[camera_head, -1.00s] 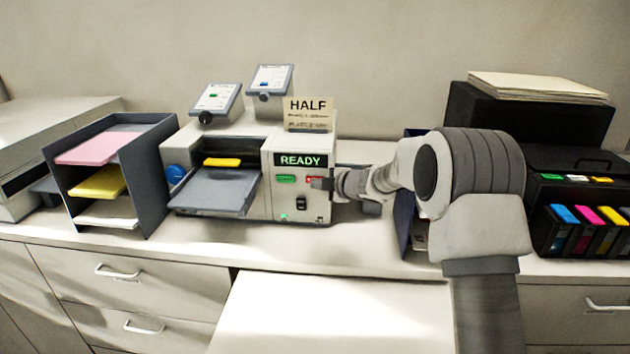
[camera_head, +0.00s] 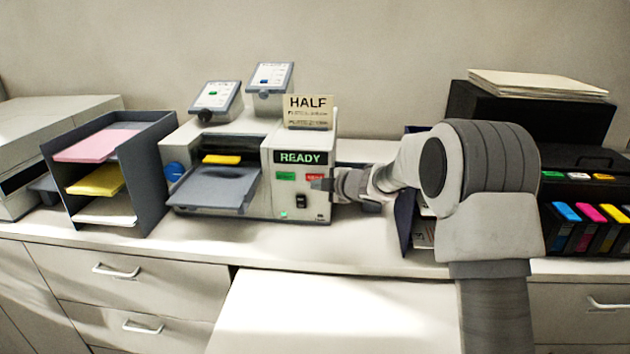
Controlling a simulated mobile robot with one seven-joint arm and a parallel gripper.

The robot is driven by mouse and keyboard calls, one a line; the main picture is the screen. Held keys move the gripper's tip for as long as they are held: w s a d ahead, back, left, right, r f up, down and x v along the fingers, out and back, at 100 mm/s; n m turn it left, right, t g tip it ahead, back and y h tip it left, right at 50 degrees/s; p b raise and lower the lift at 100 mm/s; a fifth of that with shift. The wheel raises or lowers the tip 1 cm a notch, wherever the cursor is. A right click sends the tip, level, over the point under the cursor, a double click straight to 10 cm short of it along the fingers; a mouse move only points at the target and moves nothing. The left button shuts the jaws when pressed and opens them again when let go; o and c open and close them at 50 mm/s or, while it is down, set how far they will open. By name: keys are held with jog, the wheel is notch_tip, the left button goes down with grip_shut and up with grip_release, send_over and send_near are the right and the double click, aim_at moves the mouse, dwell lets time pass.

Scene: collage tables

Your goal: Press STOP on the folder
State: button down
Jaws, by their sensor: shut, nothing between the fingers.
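The folder (camera_head: 255,205) is a light grey machine on the counter with a dark tray at its front. Its display (camera_head: 300,157) reads READY. Below the display are a green button (camera_head: 285,177) and the red STOP button (camera_head: 314,176), whose small lettering is hard to read. My gripper (camera_head: 318,184) is shut and empty, its tip at the lower right of the red button, coming from the right. The tip covers a little of the panel there; I cannot tell whether it touches the button. A black rocker switch (camera_head: 301,201) sits below.
A sign reading HALF (camera_head: 308,112) stands on the folder. A dark paper sorter (camera_head: 152,190) stands at left. A black printer (camera_head: 585,210) with coloured cartridges is at right, behind my arm. The counter front (camera_head: 300,245) is clear.

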jog(key=s+b, duration=0.3)
jog(key=s, duration=0.2)
jog(key=shift+a, duration=0.1)
dwell(0.3)
dwell(0.4)
